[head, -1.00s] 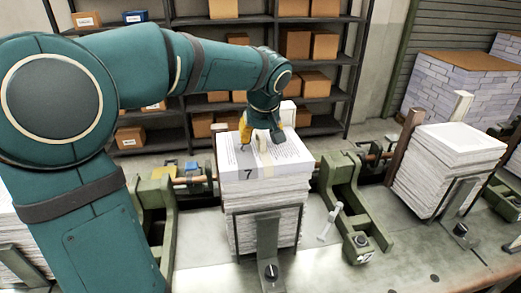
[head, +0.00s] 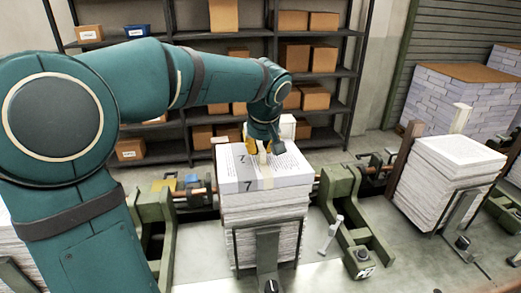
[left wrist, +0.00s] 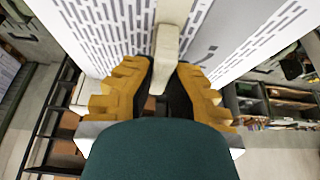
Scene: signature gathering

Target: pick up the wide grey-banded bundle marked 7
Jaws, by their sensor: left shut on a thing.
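The wide bundle marked 7 (head: 232,170) lies on top of the middle stack of paper (head: 265,225). It has printed text on top and a pale band across its middle, with a raised beige tab (left wrist: 166,55). My left gripper (head: 263,147) is over the bundle's back part, its yellow fingers closed in on the tab. In the left wrist view the gripper (left wrist: 158,95) is shut on this tab, with the printed page right beyond. I cannot tell any gap between bundle and stack. My right gripper is not in view.
Green clamp frames (head: 350,220) stand beside the middle stack. Another tall paper stack (head: 445,180) is at the right. Shelves with cardboard boxes (head: 308,60) are behind. A pallet of wrapped blocks (head: 450,95) is at the back right.

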